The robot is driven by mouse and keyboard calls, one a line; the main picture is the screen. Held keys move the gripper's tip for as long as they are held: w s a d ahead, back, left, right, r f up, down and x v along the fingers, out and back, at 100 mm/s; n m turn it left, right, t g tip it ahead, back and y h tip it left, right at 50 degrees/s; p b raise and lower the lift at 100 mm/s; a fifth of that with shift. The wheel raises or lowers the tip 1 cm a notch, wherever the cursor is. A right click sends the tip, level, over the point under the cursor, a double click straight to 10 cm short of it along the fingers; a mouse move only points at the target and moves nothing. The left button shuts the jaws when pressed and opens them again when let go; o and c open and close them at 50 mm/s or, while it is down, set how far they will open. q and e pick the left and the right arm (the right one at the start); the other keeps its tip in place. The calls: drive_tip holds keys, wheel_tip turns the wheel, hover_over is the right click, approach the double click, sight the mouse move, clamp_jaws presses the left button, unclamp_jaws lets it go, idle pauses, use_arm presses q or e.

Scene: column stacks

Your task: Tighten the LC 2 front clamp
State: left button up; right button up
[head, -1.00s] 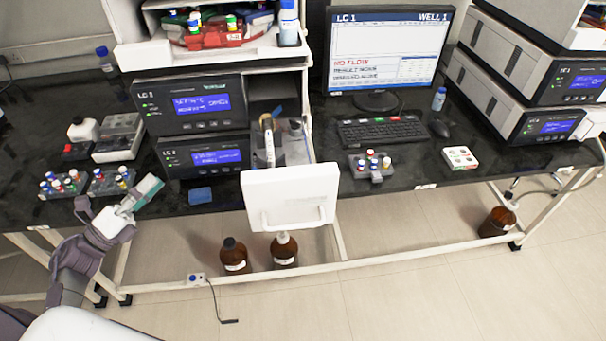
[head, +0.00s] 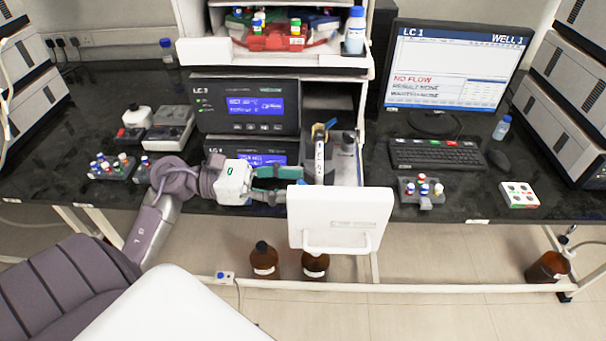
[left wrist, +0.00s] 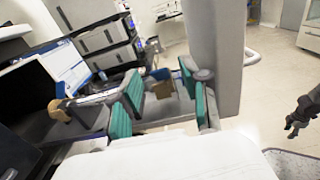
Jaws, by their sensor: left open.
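The open drawer (head: 341,222) of the middle stack, whose units look labelled LC 2, holds an upright pale column (head: 319,160) with a tan and blue fitting at its top. A grey cylinder (head: 348,145) stands beside it. I cannot make out the front clamp clearly. My left gripper (head: 284,185) is open, its green-padded fingers pointing right at the drawer's left side, just behind the white front. In the left wrist view the open fingers (left wrist: 158,92) show, with the column (left wrist: 92,99) beyond on the left. My right gripper (left wrist: 300,115) seems to show small at that view's right edge.
Vial racks (head: 112,167) and a grey block (head: 170,130) stand on the bench to the left. A keyboard (head: 435,154), a monitor (head: 458,65) and another vial rack (head: 422,191) are to the right. Brown bottles (head: 263,260) stand under the bench.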

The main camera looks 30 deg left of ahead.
use_arm(q)
drive_tip(key=shift+p+x, duration=0.3)
drive_tip(key=shift+x, duration=1.05)
clamp_jaws()
